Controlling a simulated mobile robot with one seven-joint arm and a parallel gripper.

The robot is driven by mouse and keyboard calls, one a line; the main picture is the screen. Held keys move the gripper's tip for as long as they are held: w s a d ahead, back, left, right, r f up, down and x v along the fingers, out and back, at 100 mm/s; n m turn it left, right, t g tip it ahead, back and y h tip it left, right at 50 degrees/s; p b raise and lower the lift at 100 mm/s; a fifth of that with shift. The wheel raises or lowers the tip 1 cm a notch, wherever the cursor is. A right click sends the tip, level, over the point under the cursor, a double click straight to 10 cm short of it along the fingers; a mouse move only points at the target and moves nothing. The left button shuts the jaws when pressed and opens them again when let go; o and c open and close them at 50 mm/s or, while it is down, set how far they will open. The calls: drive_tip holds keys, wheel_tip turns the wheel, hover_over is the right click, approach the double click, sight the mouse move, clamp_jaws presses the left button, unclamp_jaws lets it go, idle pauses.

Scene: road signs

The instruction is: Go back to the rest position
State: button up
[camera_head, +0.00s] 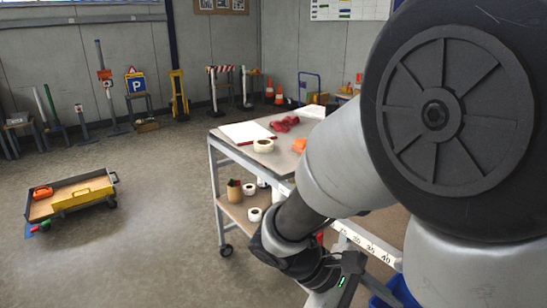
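My arm fills the right side of the head view, bent down in front of a grey metal work cart (235,152). Its wrist end hangs low by the cart's front side, near a white strip with printed numbers (370,243). My gripper's fingers cannot be made out, so whether they are open or shut is hidden. My arm covers the right part of the cart.
The cart holds a paper sheet (245,132), a tape roll (263,146) and red gloves (285,124). A low trolley (72,194) stands at left. A blue parking sign (136,83) and barriers line the back wall. The middle floor is clear.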

drive_tip(key=a+r+m+t+y+p, duration=0.1)
drive_tip(key=r+m+t+y+p, duration=0.1)
drive_tip(key=r, duration=0.6)
drive_tip(key=s+a+r+m+t+y+p, duration=0.1)
drive_tip(key=a+r+m+t+y+p, duration=0.1)
drive_tip(key=r+p, duration=0.5)
drive_tip(key=a+r+m+t+y+p, duration=0.2)
drive_tip(key=r+m+t+y+p, duration=0.1)
drive_tip(key=r, duration=0.7)
drive_tip(key=m+y+p, duration=0.1)
drive_tip(key=m+y, duration=0.1)
drive_tip(key=shift+s+a+r+y, duration=0.15)
drive_tip(key=shift+s+a+y, duration=0.15)
drive_tip(key=shift+y, duration=0.1)
drive_tip(key=shift+d, duration=0.15)
